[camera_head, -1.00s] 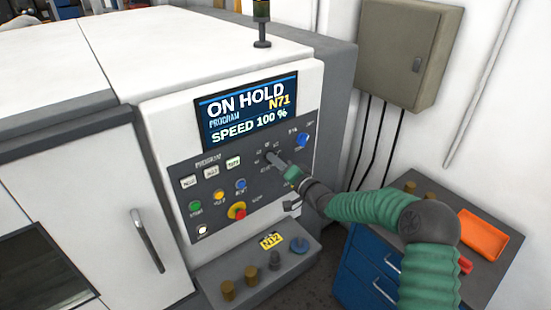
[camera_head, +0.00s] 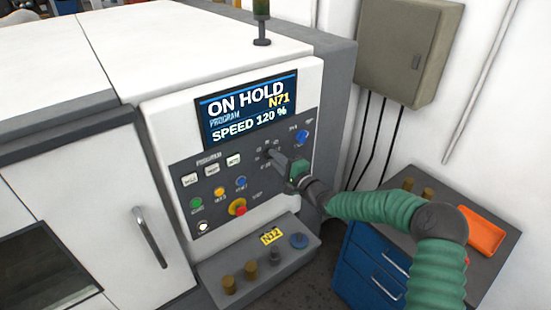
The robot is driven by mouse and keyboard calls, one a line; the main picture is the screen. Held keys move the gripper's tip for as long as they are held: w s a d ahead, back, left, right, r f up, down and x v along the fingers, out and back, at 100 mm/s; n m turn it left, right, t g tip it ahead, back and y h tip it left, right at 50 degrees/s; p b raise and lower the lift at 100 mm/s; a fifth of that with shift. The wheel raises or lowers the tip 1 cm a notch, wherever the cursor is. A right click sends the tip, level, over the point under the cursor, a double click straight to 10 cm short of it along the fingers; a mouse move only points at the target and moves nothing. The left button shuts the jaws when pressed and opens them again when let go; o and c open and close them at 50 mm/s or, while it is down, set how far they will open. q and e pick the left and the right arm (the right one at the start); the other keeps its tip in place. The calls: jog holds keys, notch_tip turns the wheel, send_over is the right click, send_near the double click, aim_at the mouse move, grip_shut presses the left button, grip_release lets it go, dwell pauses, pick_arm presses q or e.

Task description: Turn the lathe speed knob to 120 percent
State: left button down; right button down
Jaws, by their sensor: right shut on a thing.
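The lathe's screen (camera_head: 249,112) reads ON HOLD, PROGRAM N71 and SPEED 120 %. The grey control panel (camera_head: 215,205) below it carries the speed knob (camera_head: 268,154), right of the middle, with small marks around it. My right gripper (camera_head: 276,161) reaches in from the right with its fingers at the knob and is shut on it. The fingers hide most of the knob, so its pointer cannot be read. My left gripper is not in view.
A red emergency button (camera_head: 238,207), coloured push buttons and a blue knob (camera_head: 302,137) surround the speed knob. Below, a grey ledge (camera_head: 235,292) holds brass pieces. A blue cabinet (camera_head: 365,265) with an orange tray (camera_head: 482,232) stands at right.

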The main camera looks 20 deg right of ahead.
jog(key=shift+s+f, duration=0.1)
jog(key=shift+f, duration=0.3)
jog(key=c, duration=1.6)
grip_release()
jog(key=shift+c, duration=0.2)
jog(key=shift+o, duration=1)
jog(key=shift+w+r, duration=0.1)
jog(key=shift+w, duration=0.1)
jog(key=b+v, duration=0.4)
jog(key=v, duration=1.2)
jog(key=shift+s, duration=0.4)
jog(key=shift+d, duration=0.1)
